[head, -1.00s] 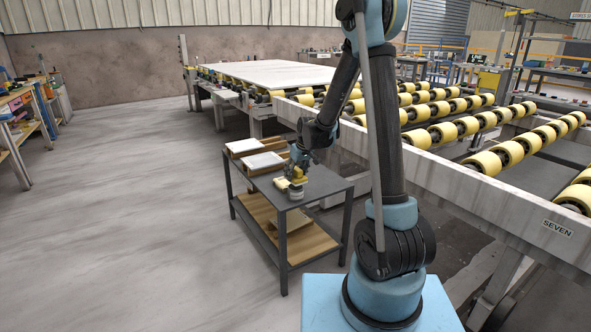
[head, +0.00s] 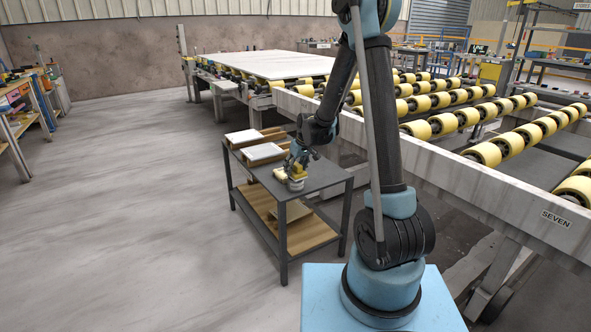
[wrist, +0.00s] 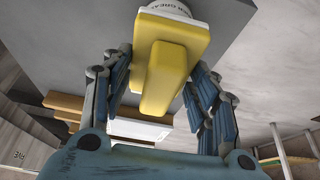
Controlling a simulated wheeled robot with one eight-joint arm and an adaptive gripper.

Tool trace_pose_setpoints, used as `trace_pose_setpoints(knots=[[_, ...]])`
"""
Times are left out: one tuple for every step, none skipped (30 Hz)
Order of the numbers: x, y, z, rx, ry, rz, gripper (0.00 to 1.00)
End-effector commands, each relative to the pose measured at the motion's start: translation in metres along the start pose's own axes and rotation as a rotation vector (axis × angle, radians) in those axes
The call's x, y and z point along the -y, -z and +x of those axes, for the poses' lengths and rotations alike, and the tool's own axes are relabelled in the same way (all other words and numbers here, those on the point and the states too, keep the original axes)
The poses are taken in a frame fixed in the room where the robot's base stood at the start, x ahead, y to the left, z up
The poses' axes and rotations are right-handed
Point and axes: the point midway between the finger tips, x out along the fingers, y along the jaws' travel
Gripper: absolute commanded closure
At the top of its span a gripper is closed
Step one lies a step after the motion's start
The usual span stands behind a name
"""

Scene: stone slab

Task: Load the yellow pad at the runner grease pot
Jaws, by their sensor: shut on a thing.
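My gripper (wrist: 160,85) is shut on the raised grip of the yellow pad (wrist: 190,32), with a finger on each side. In the head view my gripper (head: 300,163) is above the near part of a dark-topped cart, and the yellow pad (head: 298,174) is just below it. The grease pot (head: 296,185), small and pale, stands upright near the cart's front corner, directly under the pad. In the wrist view the pot (wrist: 172,9) shows at the top edge, partly hidden by the pad, with part of its lettering visible. I cannot tell whether pad and pot touch.
The cart (head: 318,180) also bears a pale block (head: 279,173) beside the pot and two wooden trays with white slabs (head: 264,152) farther back. A roller conveyor (head: 430,165) with yellow rollers runs close on the right. The floor at left is clear.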

Motion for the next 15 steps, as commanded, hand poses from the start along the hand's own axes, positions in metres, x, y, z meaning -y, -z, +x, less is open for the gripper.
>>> trace_pose_setpoints(knots=[[0.0,0.0,-0.0001,0.0,0.0,0.0,0.65],[0.0,0.0,0.0,0.0,0.0,0.0,0.65],[0.0,0.0,0.0001,0.0,0.0,0.0,0.65],[0.0,-0.0001,0.0002,0.0,0.0,0.0,0.65],[0.0,-0.0001,0.0003,0.0,0.0,0.0,0.65],[0.0,-0.0001,0.0005,0.0,0.0,0.0,0.65],[-0.0001,-0.0002,0.0007,0.0,0.0,0.0,0.65],[-0.0001,-0.0003,0.0009,0.0,0.0,0.0,0.65],[-0.0001,-0.0004,0.0013,0.0,0.0,0.0,0.65],[-0.0001,-0.0005,0.0015,0.0,0.0,0.0,0.65],[-0.0001,-0.0006,0.0018,0.0,0.0,0.0,0.65],[-0.0001,-0.0007,0.0022,0.0,0.0,0.0,0.65],[-0.0001,-0.0008,0.0024,0.0,0.0,0.0,0.65],[-0.0001,-0.0009,0.0027,0.0,0.0,0.0,0.65],[-0.0001,-0.0011,0.0031,0.0,0.0,0.0,0.65]])
